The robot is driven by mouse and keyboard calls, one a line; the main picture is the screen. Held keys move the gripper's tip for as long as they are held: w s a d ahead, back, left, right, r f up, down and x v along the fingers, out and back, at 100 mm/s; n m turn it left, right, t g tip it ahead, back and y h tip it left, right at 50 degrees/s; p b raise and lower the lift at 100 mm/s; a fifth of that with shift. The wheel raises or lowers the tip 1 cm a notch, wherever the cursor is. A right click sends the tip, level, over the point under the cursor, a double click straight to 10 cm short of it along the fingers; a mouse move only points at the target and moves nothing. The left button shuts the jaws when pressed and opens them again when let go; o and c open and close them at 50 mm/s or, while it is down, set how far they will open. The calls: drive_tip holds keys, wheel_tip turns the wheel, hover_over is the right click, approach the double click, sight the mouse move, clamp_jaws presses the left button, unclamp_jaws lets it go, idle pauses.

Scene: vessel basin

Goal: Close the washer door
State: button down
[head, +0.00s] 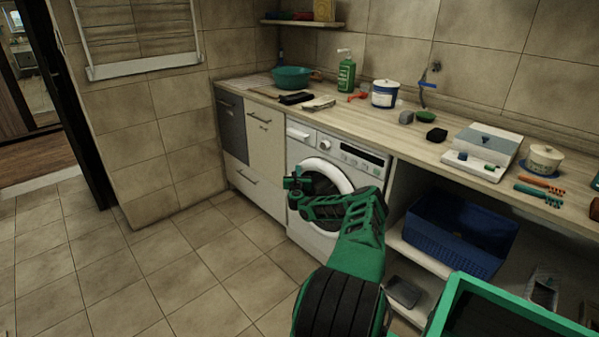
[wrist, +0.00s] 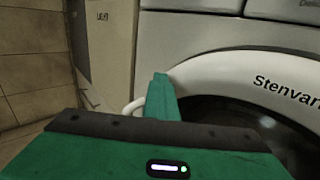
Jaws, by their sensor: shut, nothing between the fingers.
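The washer (head: 345,150) is a white front-loader under the counter. Its round door (head: 335,168) has a white rim around dark glass. In the wrist view the door rim (wrist: 230,75) carries dark lettering and lies close to the white front panel. I cannot tell whether the door is latched or slightly ajar. My gripper (head: 295,184) is shut and empty, in front of the door's left side. In the wrist view its fingers (wrist: 161,88) overlap the rim's left edge, beside a white curved handle (wrist: 133,106). Contact is unclear. My arm hides much of the door.
Cabinets (head: 265,145) stand left of the washer. A blue basket (head: 460,235) sits on an open shelf to the right. The counter (head: 420,140) above holds a green bottle (head: 346,74), a teal bowl (head: 291,78) and other items. The tiled floor (head: 190,265) at left is clear.

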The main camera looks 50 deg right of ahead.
drive_tip(key=shift+s+d+r, duration=0.2)
drive_tip(key=shift+d+r, duration=0.2)
drive_tip(key=shift+d, duration=0.15)
drive_tip(key=w+a, duration=0.2)
drive_tip(key=a, duration=1.3)
drive_tip(key=shift+w+f, duration=0.3)
drive_tip(key=shift+f, duration=0.15)
